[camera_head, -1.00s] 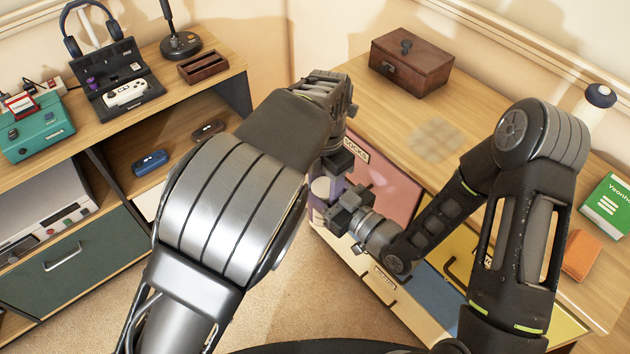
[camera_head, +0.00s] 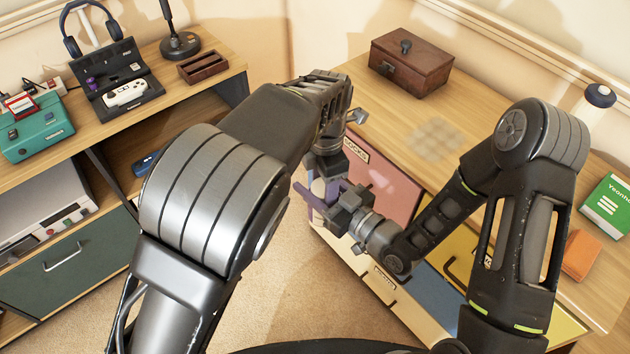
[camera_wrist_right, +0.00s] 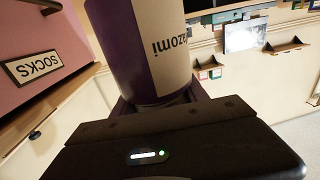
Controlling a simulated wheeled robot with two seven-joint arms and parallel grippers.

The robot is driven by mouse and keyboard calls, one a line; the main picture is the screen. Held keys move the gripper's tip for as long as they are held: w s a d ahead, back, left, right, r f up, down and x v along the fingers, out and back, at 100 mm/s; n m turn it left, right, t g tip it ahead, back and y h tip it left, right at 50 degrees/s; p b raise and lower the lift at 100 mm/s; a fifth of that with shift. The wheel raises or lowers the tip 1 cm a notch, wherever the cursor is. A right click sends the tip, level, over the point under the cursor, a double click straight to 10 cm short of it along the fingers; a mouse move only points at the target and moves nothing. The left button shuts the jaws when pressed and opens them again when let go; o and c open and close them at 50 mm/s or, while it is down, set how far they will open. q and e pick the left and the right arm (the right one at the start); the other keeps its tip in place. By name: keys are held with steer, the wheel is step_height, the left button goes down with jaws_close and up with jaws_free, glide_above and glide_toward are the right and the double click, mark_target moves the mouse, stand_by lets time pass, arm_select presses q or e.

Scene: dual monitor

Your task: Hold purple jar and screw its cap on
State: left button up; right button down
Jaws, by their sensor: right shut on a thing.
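The purple jar (camera_head: 316,196) shows only in part in the head view, low in front of the drawer fronts. In the right wrist view the jar (camera_wrist_right: 135,50) is large, purple with a cream label, and its lettering is upside down there. My right gripper (camera_head: 335,205) is shut on the jar from the right; its jaws (camera_wrist_right: 160,100) are around it. My left gripper (camera_head: 326,168) points down just above the jar. Its fingers are mostly hidden, so its opening does not show. The cap cannot be made out in either view.
A drawer cabinet with a pink drawer (camera_head: 385,190) stands close behind my grippers. A wooden box (camera_head: 411,62) sits on its top, with a green book (camera_head: 608,207) farther right. A shelf unit with a console (camera_head: 118,85) stands at left. Carpet is clear below.

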arm_select(q)
steer(key=o, duration=0.4)
steer(key=shift+r, duration=2.3)
steer(key=shift+c, duration=0.3)
steer(key=shift+r, duration=0.15)
steer(key=shift+c, duration=0.8)
steer(key=shift+r+n, duration=0.35)
steer(key=shift+n, duration=0.25)
steer(key=shift+c, duration=0.3)
step_height(320, 180, up, 2)
steer(key=shift+r+n, duration=0.25)
steer(key=shift+n, duration=0.95)
